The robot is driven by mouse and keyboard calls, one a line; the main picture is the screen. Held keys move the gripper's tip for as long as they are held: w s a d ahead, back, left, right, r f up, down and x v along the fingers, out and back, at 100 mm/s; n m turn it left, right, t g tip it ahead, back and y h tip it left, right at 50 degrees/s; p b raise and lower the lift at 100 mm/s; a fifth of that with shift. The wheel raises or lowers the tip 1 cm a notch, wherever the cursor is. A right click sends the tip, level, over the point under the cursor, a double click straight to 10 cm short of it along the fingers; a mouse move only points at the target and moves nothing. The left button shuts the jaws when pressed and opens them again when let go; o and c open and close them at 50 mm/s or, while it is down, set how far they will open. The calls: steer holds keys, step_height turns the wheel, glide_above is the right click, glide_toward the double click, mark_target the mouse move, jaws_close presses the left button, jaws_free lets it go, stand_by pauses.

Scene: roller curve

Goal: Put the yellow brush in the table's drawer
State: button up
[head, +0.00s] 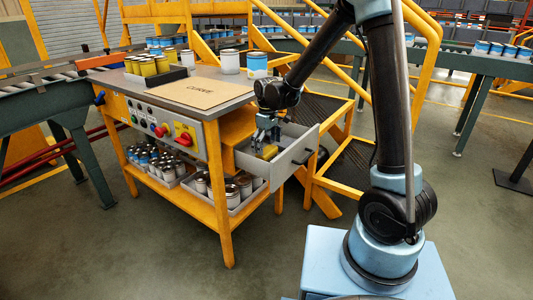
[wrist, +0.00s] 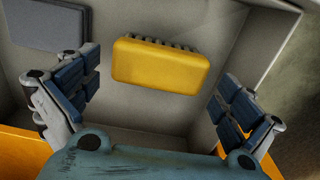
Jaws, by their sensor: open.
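The yellow brush (wrist: 160,65) lies on the floor of the table's open drawer (head: 291,158), its dark bristles along one side. In the head view the brush (head: 267,152) shows just below my gripper (head: 264,137). My gripper, pointing down into the drawer, also shows in the wrist view (wrist: 160,108). Its blue-grey fingers are spread wide with nothing between them, and the brush lies ahead of them, apart from both. The drawer is pulled out from the right side of the table (head: 225,98).
A grey flat item (wrist: 45,24) is in the drawer's corner. The tabletop holds a cardboard sheet marked "CURVE" (head: 199,92), a black tray of yellow cans (head: 150,68) and some white cans. Lower-shelf bins hold more cans. Yellow railings (head: 345,120) stand close behind the drawer.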

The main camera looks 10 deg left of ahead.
mark_target(267, 150)
step_height(267, 150, up, 8)
steer(key=s+d+r+m, duration=0.2)
steer(key=d, duration=0.6)
steer(key=s+d+r+m+t, duration=0.1)
steer(key=s+d+r+m, duration=0.1)
steer(key=d, duration=0.7)
steer(key=s+d+r+m, duration=0.2)
steer(key=s+d, duration=0.1)
steer(key=d, duration=0.5)
steer(key=s+d+f+m, duration=0.3)
steer(key=s+d+f, duration=0.1)
steer(key=s+d, duration=0.3)
steer(key=s+d+f+m+t, duration=0.1)
steer(key=s+d+f+m, duration=0.3)
steer(key=s+d, duration=0.4)
steer(key=shift+s+f, duration=0.25)
steer(key=shift+s, duration=0.1)
steer(key=shift+d, duration=0.1)
steer(key=shift+w+f, duration=0.2)
steer(key=shift+w, duration=0.15)
